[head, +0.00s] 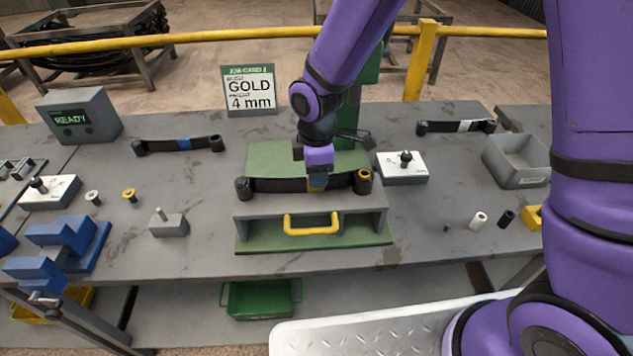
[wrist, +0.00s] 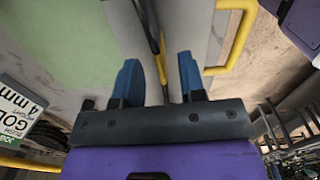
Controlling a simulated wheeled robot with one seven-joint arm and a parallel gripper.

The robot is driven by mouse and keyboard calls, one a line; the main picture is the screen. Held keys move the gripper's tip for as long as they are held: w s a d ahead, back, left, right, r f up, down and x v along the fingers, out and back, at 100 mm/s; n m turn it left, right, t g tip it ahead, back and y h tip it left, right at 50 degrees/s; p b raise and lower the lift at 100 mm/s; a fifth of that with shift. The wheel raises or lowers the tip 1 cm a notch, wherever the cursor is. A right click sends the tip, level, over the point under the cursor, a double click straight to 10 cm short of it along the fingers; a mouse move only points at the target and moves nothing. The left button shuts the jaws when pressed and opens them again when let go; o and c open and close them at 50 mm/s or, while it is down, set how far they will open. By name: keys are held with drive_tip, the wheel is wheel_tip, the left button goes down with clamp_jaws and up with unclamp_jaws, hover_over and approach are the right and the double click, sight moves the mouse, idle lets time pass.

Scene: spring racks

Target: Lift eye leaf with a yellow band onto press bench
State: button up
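The eye leaf with a yellow band (head: 280,185) is a long dark bar with an eye at each end. It lies across the front of the press bench (head: 375,220), a grey and green stand with a yellow handle. Its right eye shows a gold ring; its left eye is black. My gripper (head: 318,184) points down at the leaf's middle and partly hides the yellow band. In the wrist view the two blue fingers of my gripper (wrist: 159,76) stand apart. The leaf (wrist: 154,35) runs between them, with visible gaps beside it.
A leaf with a blue band (head: 184,144) lies back left and one with a white band (head: 465,126) back right. A job card (head: 250,92) reading GOLD 4 mm stands behind. A grey bin (head: 520,175), blue blocks (head: 60,240) and small bushings (head: 129,195) occupy the sides.

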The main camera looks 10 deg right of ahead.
drive_tip(key=shift+f, duration=1.25)
clamp_jaws()
drive_tip(key=shift+r, duration=0.2)
drive_tip(key=shift+w+r, duration=0.1)
drive_tip(key=shift+r, duration=1.2)
drive_tip(key=s+r, duration=0.2)
drive_tip(key=s, duration=0.6)
drive_tip(key=s+a+r, duration=0.1)
drive_tip(key=s+r, duration=0.1)
drive_tip(key=s, duration=0.6)
drive_tip(key=shift+r, duration=0.35)
drive_tip(key=shift+a, duration=0.1)
